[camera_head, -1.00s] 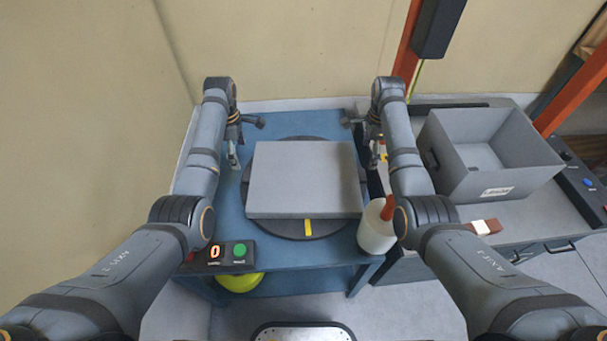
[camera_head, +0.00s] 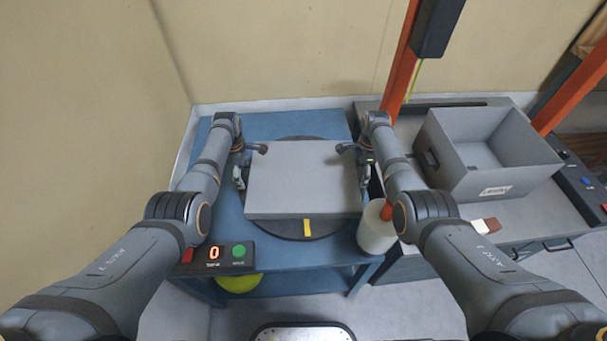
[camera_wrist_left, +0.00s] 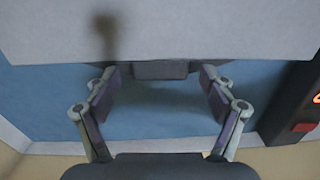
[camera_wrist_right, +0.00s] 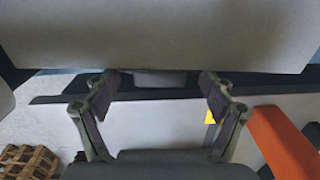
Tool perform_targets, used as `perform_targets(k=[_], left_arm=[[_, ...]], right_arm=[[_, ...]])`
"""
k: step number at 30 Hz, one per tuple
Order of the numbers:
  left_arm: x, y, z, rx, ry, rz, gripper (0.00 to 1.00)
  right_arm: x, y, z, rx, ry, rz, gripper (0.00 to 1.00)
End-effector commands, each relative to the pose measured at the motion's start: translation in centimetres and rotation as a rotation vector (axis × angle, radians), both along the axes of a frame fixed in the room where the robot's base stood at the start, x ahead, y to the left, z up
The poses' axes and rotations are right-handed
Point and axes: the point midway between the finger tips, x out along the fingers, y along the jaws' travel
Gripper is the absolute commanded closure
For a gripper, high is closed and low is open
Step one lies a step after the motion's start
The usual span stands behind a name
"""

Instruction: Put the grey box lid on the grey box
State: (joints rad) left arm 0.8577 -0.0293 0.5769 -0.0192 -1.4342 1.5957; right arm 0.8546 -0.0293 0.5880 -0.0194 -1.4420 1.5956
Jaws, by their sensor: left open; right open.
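The grey box lid (camera_head: 303,182) lies flat, a wide shallow slab on a dark round turntable. It fills the top of the left wrist view (camera_wrist_left: 210,30) and the right wrist view (camera_wrist_right: 160,35). The grey box (camera_head: 492,180) stands open and empty at the right, with a white label on its front. My left gripper (camera_head: 251,164) is open at the lid's left edge. My right gripper (camera_head: 357,163) is open at its right edge. Both are empty; I cannot tell whether any finger touches the lid.
The turntable (camera_head: 285,229) sits on a blue table (camera_head: 225,225). A white cup (camera_head: 376,232) stands at the table's front right, close to my right arm. A control box (camera_head: 226,254) reading 0 is at the front left. An orange post (camera_head: 403,65) rises behind the grey bench (camera_head: 515,222).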

Motion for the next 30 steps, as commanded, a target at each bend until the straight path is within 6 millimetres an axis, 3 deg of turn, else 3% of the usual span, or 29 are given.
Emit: perform_targets(k=[2,15,23,30], left_arm=[[0.0,0.0,0.0,0.000,0.000,0.000,0.21],[0.0,0.0,0.0,0.000,0.001,0.000,0.81],[0.0,0.0,0.2,0.000,0.000,0.000,0.83],[0.0,0.0,2.5,0.000,0.000,0.000,0.83]], right_arm=[[0.0,0.0,0.0,0.000,0.000,0.000,0.21],[0.0,0.0,0.0,0.000,0.001,0.000,0.81],[0.0,0.0,0.1,0.000,0.000,0.000,0.83],[0.0,0.0,2.5,0.000,0.000,0.000,0.83]])
